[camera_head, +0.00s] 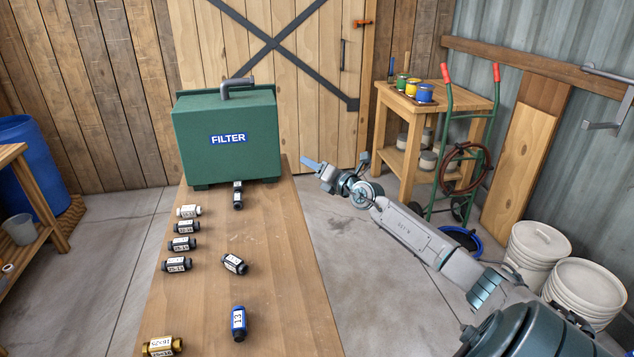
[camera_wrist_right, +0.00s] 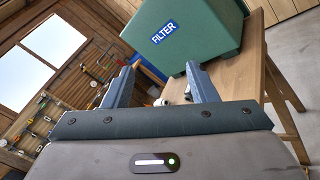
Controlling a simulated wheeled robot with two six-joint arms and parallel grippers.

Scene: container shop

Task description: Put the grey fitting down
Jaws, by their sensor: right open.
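My right gripper (camera_head: 312,164) is open, with nothing between its fingers. It is beyond the table's right edge, beside the green filter box. In the right wrist view its two fingers (camera_wrist_right: 162,82) are spread apart, pointing toward the box. Several dark fittings with white labels lie on the table, one (camera_head: 234,264) apart from a left-hand row (camera_head: 182,244). Another dark fitting (camera_head: 238,195) lies at the box's front. I cannot tell which dark fitting is the grey one. My left gripper is not in view.
The green filter box (camera_head: 225,138) stands at the table's (camera_head: 275,290) far end. A whitish fitting (camera_head: 188,210), a blue fitting (camera_head: 239,322) and a brass-coloured fitting (camera_head: 162,346) also lie there. The table's right side is mostly clear. A green hand truck (camera_head: 447,125) stands right.

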